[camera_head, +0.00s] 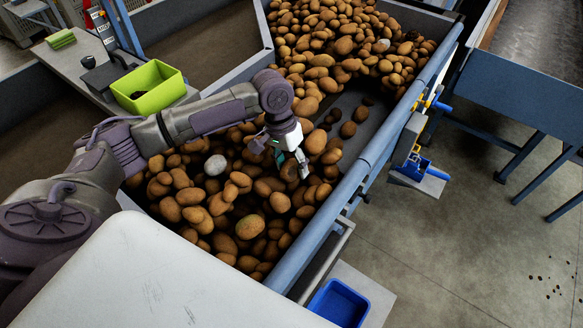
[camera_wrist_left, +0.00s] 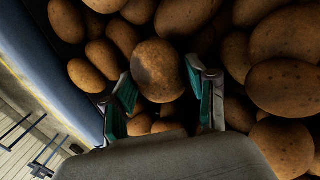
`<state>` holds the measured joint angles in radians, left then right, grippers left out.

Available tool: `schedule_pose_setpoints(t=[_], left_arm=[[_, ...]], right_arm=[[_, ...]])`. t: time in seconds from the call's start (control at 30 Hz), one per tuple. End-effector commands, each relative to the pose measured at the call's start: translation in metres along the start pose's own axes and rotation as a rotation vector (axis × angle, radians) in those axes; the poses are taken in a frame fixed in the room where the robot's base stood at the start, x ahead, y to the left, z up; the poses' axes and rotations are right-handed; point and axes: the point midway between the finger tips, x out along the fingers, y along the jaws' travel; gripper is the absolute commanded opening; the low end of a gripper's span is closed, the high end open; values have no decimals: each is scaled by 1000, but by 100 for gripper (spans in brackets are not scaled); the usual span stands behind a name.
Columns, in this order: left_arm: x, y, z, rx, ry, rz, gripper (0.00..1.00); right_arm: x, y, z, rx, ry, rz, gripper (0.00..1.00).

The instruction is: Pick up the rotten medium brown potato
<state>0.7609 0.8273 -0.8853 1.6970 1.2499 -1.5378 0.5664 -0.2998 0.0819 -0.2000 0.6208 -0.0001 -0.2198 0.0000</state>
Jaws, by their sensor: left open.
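A medium brown potato (camera_wrist_left: 158,70) with a darker, discoloured patch on its surface lies among other potatoes in the left wrist view. My left gripper (camera_wrist_left: 164,98) is open, with one finger near each lower side of this potato. The potato sits around and just beyond the fingertips; I cannot tell whether either finger touches it. In the head view, my left gripper (camera_head: 291,163) is low over the front potato heap, near the conveyor's right rail. The same potato cannot be singled out there. My right gripper is not in view.
Potatoes crowd closely around the gripper. A blue-grey rail (camera_head: 370,150) borders the heap on the right. A green bin (camera_head: 171,88) stands on the left ledge, and a blue bin (camera_head: 338,303) lies below the rail. A bare dark belt strip lies behind the gripper.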

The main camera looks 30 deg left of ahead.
Motion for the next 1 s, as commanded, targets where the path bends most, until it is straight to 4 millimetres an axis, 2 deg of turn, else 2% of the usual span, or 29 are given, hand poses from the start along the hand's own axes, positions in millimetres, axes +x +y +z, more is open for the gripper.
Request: schedule_pose_setpoints(t=[0.07,0.3,0.67,0.77,0.93,1.0], left_arm=[[0,0,0,0,0,0,54],[0,0,0,0,0,0,14],[-5,1,-1,-1,2,1,13],[-13,3,-1,1,2,1,13],[-39,9,-2,2,6,2,13],[-44,22,8,7,2,3,13]], right_arm=[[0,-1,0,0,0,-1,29],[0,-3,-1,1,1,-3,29],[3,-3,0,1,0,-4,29],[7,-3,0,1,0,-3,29],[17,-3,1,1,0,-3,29],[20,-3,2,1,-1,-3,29]])
